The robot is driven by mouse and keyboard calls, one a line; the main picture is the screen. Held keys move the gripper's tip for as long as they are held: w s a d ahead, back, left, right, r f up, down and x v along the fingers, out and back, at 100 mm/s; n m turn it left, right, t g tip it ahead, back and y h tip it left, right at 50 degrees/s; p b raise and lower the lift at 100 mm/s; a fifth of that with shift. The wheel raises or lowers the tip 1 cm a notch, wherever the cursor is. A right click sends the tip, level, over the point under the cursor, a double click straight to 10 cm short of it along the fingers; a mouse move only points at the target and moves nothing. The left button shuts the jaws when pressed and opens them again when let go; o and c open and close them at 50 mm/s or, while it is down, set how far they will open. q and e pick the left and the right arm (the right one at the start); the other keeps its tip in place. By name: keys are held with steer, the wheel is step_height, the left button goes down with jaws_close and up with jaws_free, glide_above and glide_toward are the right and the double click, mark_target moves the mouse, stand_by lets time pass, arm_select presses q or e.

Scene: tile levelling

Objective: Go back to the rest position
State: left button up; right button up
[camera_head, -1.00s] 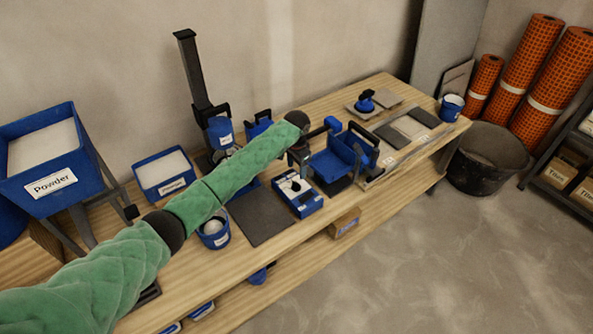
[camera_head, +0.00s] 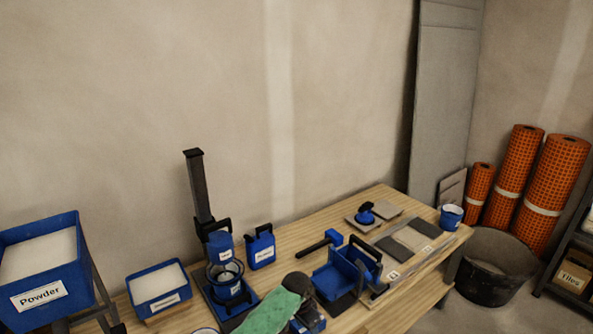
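My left arm, in a green quilted sleeve, comes in at the bottom centre and ends in a dark wrist joint (camera_head: 297,283). Its gripper is mostly hidden behind the wrist and the lower frame edge; I cannot see its fingers. The wrist appears in front of the mixing stand's clear-walled bucket (camera_head: 225,276) and left of a blue notched holder (camera_head: 340,275). My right gripper is not in view.
The wooden bench (camera_head: 290,236) carries a blue jug (camera_head: 260,247), a mallet (camera_head: 322,242), a tile board (camera_head: 408,240), a suction lifter (camera_head: 365,213) and a small bucket (camera_head: 451,217). A powder bin (camera_head: 42,292) stands left; a black tub (camera_head: 492,268) stands right.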

arm_select(q)
steer(key=s+a+n+t, duration=0.1)
steer(key=s+a, duration=0.2)
steer(key=s, duration=0.3)
steer(key=s+a+n+h, duration=0.1)
steer(key=s+a, duration=0.1)
steer(key=s, duration=0.4)
steer(key=s+a+n+t, duration=0.1)
steer(key=s+a, duration=0.2)
steer(key=s, duration=0.4)
steer(key=s+a+r+n+t+y, duration=0.1)
steer(key=s+a+r+n, duration=0.2)
steer(key=s+a, duration=0.6)
steer(key=s+a+r+n+y, duration=0.2)
steer(key=s+a+r, duration=0.2)
steer(key=s+a, duration=0.5)
steer(key=d+f+g, duration=0.1)
steer(key=d+f, duration=0.2)
steer(key=f, duration=2.2)
steer(key=s+f, duration=0.3)
steer(key=f, duration=0.6)
steer(key=s+d+f+g, duration=0.1)
steer(key=s+f, duration=0.2)
steer(key=f, duration=0.6)
steer(key=shift+d+h, duration=0.2)
steer(key=shift+h, duration=0.1)
